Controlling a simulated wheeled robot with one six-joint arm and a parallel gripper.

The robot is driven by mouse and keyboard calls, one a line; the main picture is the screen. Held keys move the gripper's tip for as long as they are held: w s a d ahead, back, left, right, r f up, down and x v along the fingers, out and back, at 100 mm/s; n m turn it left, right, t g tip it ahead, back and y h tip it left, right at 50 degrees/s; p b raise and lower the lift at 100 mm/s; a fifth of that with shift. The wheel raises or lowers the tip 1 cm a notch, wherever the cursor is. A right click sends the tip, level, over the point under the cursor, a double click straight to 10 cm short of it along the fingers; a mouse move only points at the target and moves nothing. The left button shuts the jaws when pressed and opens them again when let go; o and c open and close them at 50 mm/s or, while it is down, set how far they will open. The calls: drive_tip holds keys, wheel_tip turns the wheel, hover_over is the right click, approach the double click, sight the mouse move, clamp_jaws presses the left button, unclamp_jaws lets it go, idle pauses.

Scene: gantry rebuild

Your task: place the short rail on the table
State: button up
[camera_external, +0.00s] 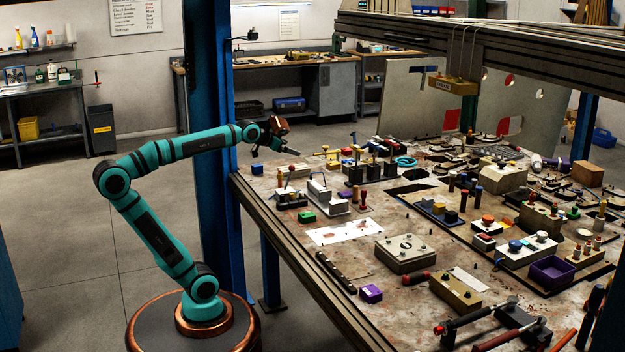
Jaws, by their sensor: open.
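My gripper (274,150) is at the end of my teal arm, above or beside the far left corner of the table (390,236). It is open, and I see nothing clearly held between its fingers. A short dark bar (335,272) lies along the table's left edge, well below my gripper in the picture. It may be the short rail, but I cannot tell for sure. No other thing shows clearly as a short rail.
The table is crowded with blocks, fixtures and tools. A blue post (207,200) stands by my arm. A beam with a hanging yellow block (452,85) crosses above.

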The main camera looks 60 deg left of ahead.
drive_tip(key=s+d+f+t+h, duration=0.2)
drive_tip(key=s+d+t, duration=0.3)
drive_tip(key=s, duration=0.7)
drive_tip(key=shift+s+d, duration=0.3)
drive_tip(key=shift+d, duration=1.05)
